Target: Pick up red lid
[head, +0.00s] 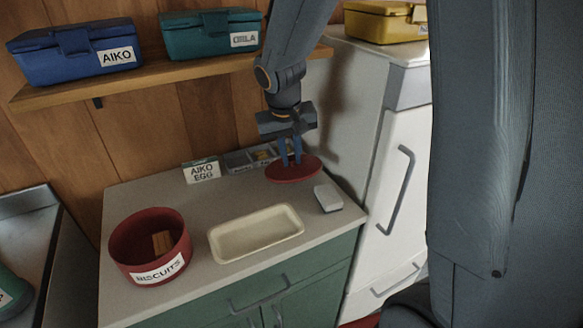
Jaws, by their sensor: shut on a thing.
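The red lid (293,172) is a flat disc held above the back right of the grey counter. My gripper (290,160) points down and is shut on the top of the lid. The lid looks roughly level and appears clear of the counter, though the exact gap is hard to tell. A red tin (122,262) labelled BISCUITS stands open at the counter's front left. A brown piece (162,242) lies inside it.
A cream tray (257,250) lies empty mid-counter. A white and grey block (328,198) sits right of it. A shelf (150,80) with blue and teal boxes hangs above; a white fridge (385,190) stands right.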

